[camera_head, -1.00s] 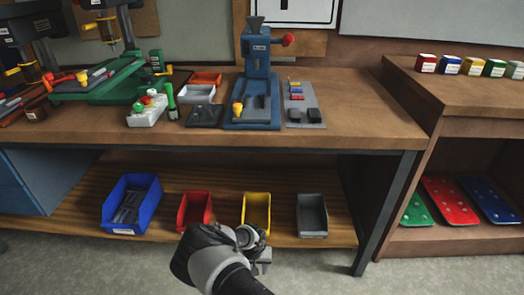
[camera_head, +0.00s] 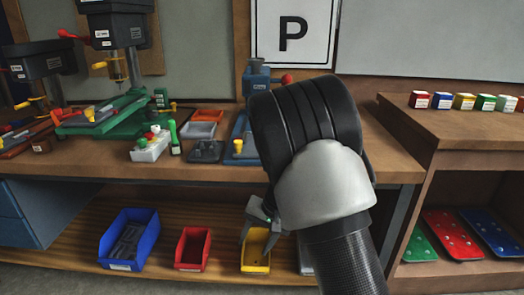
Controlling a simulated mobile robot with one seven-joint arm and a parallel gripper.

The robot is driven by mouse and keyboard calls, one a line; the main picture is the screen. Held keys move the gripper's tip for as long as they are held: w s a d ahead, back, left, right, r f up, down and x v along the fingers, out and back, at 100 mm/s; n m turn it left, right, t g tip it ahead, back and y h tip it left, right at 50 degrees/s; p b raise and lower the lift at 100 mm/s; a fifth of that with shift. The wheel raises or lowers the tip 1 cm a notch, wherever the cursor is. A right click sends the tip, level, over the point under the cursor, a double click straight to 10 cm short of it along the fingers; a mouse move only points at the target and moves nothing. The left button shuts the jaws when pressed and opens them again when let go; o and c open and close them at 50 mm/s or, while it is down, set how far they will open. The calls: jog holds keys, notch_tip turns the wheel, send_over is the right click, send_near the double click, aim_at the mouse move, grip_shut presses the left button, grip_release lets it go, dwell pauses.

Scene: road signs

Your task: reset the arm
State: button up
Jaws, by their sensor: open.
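My arm rises in the lower middle of the view, its black and grey joint large and close to the camera. My gripper (camera_head: 260,222) hangs below and left of this joint, pointing down, with its jaws open and nothing visible between them. It is in front of the yellow bin (camera_head: 256,262) on the lower shelf, as seen from here. The arm hides much of the blue press (camera_head: 258,77) on the bench, and most of the grey bin on the shelf.
The wooden workbench (camera_head: 90,165) carries a green drill press (camera_head: 105,118), trays and small parts. A blue bin (camera_head: 130,240) and a red bin (camera_head: 193,248) stand on the lower shelf. Colored blocks (camera_head: 464,101) line the right cabinet. A P sign (camera_head: 291,30) hangs behind.

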jog(key=s+d+r+n+t, duration=0.1)
jog(key=s+d+r, duration=0.3)
jog(key=r, duration=0.5)
jog(key=s+d+r, duration=0.2)
jog(key=s+r, duration=0.4)
jog(key=r, duration=0.2)
jog(key=s+d+r+n+t+h, duration=0.1)
jog(key=s+d+r+t+h, duration=0.1)
jog(key=s+d+r, duration=0.45)
jog(key=s+d+r+n+t+h, duration=0.1)
jog(key=s+d+h, duration=0.15)
jog(key=s, duration=0.65)
notch_tip(320, 180, up, 24)
jog(key=p, duration=2.4)
jog(key=shift+s+d+r+y+p, duration=0.2)
jog(key=shift+s+d+y+p, duration=0.15)
jog(key=shift+d+p, duration=0.1)
